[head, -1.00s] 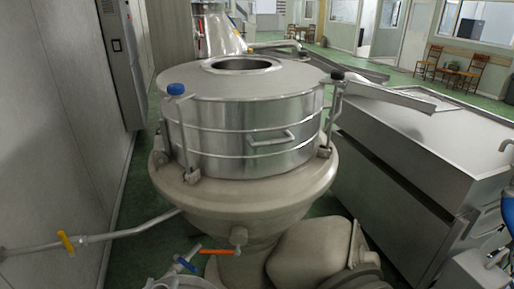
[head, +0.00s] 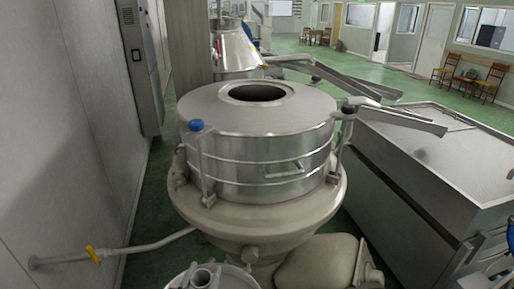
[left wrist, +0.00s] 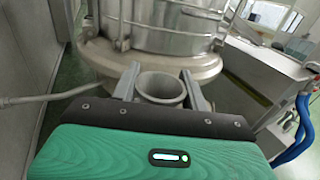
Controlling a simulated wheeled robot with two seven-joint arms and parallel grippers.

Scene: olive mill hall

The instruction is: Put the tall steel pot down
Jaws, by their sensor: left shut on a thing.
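My left gripper (left wrist: 162,92) has a green body in the left wrist view. Its two grey fingers are shut on the tall steel pot (left wrist: 161,99), of which a round open mouth shows between them. The gripper's body hides the rest of the pot. I cannot tell whether anything supports the pot. My right gripper is not in view.
A large steel-drum separator (head: 262,158) on a beige base stands just ahead. A grey metal cabinet (head: 415,185) stands to its right. A pipe with a yellow handle (head: 95,254) runs from the left wall. Green floor (head: 415,92) lies open at the back.

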